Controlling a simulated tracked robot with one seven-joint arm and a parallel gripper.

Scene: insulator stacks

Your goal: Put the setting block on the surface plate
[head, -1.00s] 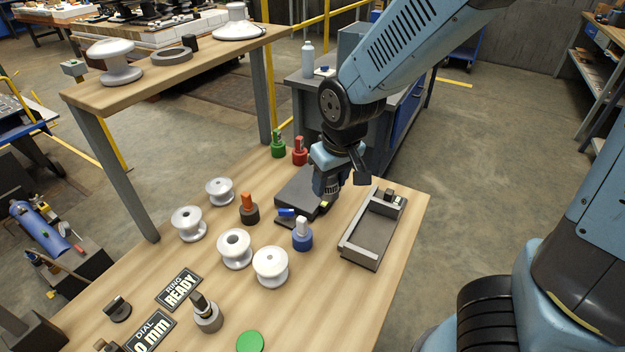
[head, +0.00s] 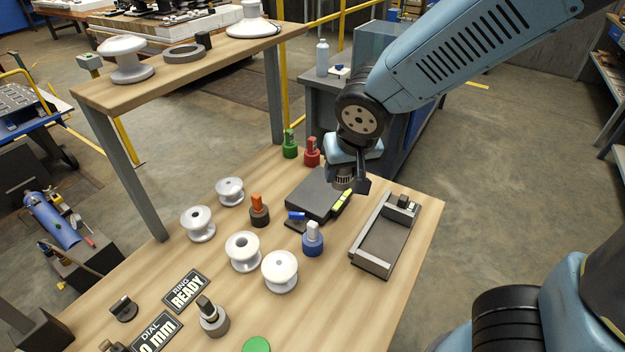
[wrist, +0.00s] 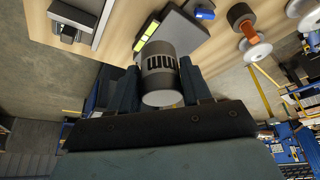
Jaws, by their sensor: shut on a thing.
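My gripper (head: 345,184) is shut on a grey cylinder with a dark marked band, which I take to be the setting block (wrist: 160,72); it sits between both fingers in the wrist view. The surface plate (head: 308,196) is a dark grey slab on the wooden bench, with a yellow-marked strip (head: 342,200) along its right side. In the head view the block appears over the plate's far right edge. It looks raised, but the exact gap cannot be told. The plate's far right corner is partly hidden by my gripper.
A grey tray (head: 367,262) lies right of the plate. Green (head: 290,146) and red (head: 312,154) parts stand behind. White insulators (head: 243,252) stand left. A raised shelf (head: 180,72) is at the back left.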

